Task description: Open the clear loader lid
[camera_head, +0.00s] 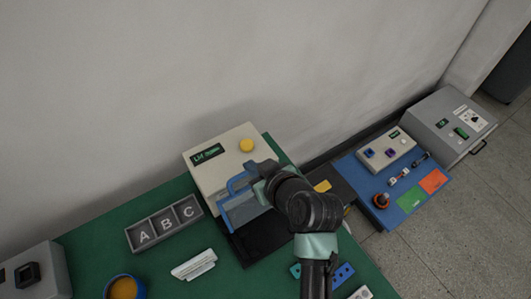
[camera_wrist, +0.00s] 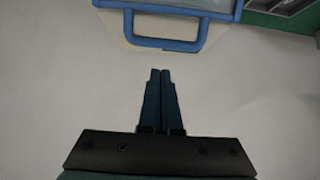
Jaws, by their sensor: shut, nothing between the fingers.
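The loader is a cream box (camera_head: 215,165) with a black base (camera_head: 262,243) in front. Its clear lid (camera_head: 246,214) has a blue frame and a blue loop handle (camera_head: 238,181). The lid appears tilted up from the base with the handle edge by the box; its exact angle is unclear. In the wrist view the handle (camera_wrist: 165,43) hangs from the frame at the top. My gripper (camera_wrist: 160,72) is shut and empty, its fingertips apart from the handle in that picture. In the head view my gripper (camera_head: 262,172) is beside the handle, and my wrist hides part of the lid's right side.
A grey A-B-C tray (camera_head: 163,223) stands left of the loader on the green table (camera_head: 95,225). A white part (camera_head: 194,264) and a blue cup (camera_head: 124,287) lie nearer. A blue board (camera_head: 408,215) with devices is at right. The wall rises behind.

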